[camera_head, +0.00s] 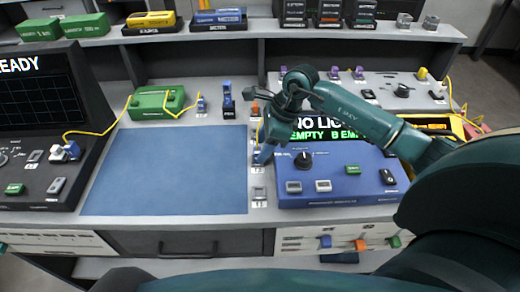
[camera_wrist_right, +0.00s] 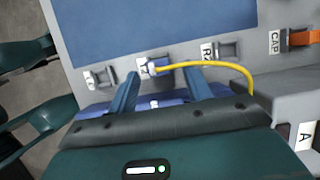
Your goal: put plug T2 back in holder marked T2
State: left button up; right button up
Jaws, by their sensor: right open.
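A small white-and-blue plug (camera_wrist_right: 153,66) with a yellow cable lies at a holder in the row along the mat's right edge. The plug partly covers that holder's label, and I cannot read it surely as T2 or tell if the plug is fully seated. My right gripper (camera_wrist_right: 162,78) is open, one blue finger on each side of the plug's line, with the plug just beyond the tips. In the head view, the right gripper (camera_head: 264,154) is over this row and hides the plug. My left gripper is not in view.
The blue splicer (camera_head: 340,185) stands just right of the row. Neighbouring holders include R2 (camera_wrist_right: 226,50) and CAP with an orange piece (camera_wrist_right: 298,38). The blue mat (camera_head: 165,170) is clear. Another white plug (camera_head: 66,151) sits at the dark device on the left.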

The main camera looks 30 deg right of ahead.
jog(key=v, duration=1)
jog(key=shift+r, duration=0.4)
jog(key=shift+s+f, duration=0.1)
jog(key=shift+s, duration=0.05)
